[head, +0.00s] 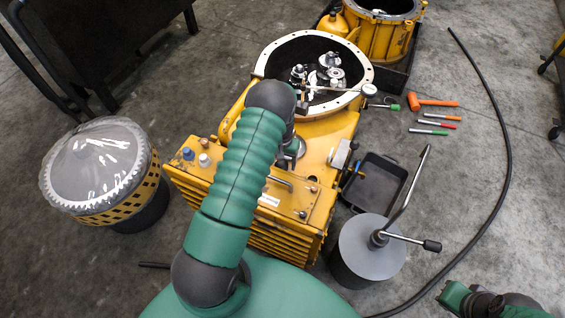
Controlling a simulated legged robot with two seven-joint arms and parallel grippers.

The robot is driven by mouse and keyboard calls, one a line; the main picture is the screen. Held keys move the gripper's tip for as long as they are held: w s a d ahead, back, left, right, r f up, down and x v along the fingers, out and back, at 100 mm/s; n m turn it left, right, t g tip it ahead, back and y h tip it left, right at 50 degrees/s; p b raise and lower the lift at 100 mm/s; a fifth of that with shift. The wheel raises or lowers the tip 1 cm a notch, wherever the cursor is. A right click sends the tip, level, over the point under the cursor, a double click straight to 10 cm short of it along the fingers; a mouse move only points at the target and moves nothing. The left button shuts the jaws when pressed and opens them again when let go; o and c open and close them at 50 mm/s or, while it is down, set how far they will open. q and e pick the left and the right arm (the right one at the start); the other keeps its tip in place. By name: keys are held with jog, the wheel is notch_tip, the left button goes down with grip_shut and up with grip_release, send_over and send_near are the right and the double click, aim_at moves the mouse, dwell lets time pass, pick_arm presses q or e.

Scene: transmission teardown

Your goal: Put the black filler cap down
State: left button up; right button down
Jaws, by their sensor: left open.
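My left arm reaches up from the bottom over the yellow transmission housing (312,150). My left gripper (302,106) is small and partly hidden behind my dark wrist, near the front of the housing's round white-rimmed opening (268,58). It is open. I cannot pick out the black filler cap for certain; my arm hides part of the housing top. Only a green and dark part of my right arm shows at the bottom right corner; its fingers are out of view.
A black tray (399,165) and a grey drum with a crank (355,245) stand right of the housing. An orange hammer (415,101) and several coloured-handled tools lie beyond. A domed grey part (95,165) stands left. A black hose (508,150) curves across otherwise open floor.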

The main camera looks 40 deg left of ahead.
aim_at(282, 164)
pick_arm(q)
jog(key=d+r+p, duration=0.3)
jog(key=d+r, duration=0.1)
jog(key=r, duration=1.1)
jog(key=s+d+r+m+t, duration=0.1)
jog(key=s+d+r+m, duration=0.1)
jog(key=s+d+r, duration=0.6)
jog(key=s+d+r+m+t, duration=0.2)
jog(key=s+d+r+m, duration=0.15)
jog(key=s+d, duration=0.45)
notch_tip(282, 164, up, 20)
jog(key=w+d+p, duration=0.1)
jog(key=w+p, duration=0.1)
jog(key=p, duration=1.8)
jog(key=shift+r+n, duration=0.15)
jog(key=shift+n, duration=0.2)
jog(key=shift+w+d, duration=0.1)
